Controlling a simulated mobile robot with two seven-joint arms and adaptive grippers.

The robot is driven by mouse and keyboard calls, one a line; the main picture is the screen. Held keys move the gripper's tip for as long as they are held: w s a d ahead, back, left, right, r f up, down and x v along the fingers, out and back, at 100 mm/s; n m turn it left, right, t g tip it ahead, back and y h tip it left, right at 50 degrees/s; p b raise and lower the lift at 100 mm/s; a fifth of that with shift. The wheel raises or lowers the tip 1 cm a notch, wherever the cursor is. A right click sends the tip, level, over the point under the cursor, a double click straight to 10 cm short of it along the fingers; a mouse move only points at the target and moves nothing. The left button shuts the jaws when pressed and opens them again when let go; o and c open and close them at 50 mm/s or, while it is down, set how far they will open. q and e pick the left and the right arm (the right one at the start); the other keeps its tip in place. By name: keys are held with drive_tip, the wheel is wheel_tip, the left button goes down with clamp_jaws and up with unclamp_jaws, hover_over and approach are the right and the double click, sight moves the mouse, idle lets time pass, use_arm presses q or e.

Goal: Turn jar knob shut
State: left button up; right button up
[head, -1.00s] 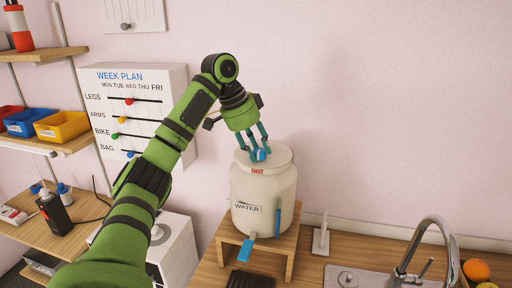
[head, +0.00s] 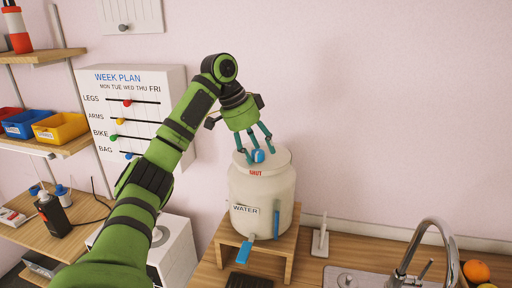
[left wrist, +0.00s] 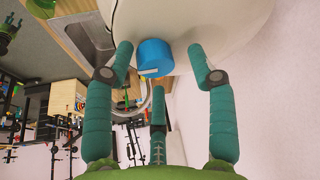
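The jar (head: 262,203) is a cream container labelled WATER, standing on a small wooden stand (head: 283,250). Its lid (head: 276,161) carries a blue knob (head: 258,156) and the red word SHUT at the front rim. My left gripper (head: 255,157) is above the lid with its teal fingers spread around the knob. In the left wrist view the blue knob (left wrist: 155,57) has a white line on it, and the fingers (left wrist: 165,70) stand apart from it with gaps. The left gripper is open and empty. My right gripper is not in view.
A sink with a tap (head: 420,250) is at the lower right, with fruit (head: 476,271) beside it. A week plan board (head: 132,110) and shelves with coloured bins (head: 60,128) are at the left. The wall behind the jar is bare.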

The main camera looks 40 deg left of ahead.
use_arm(q)
drive_tip(key=shift+s+r, duration=0.1)
drive_tip(key=shift+r, duration=0.05)
drive_tip(key=v, duration=1.1)
drive_tip(key=shift+r, duration=0.3)
drive_tip(key=shift+a, duration=0.1)
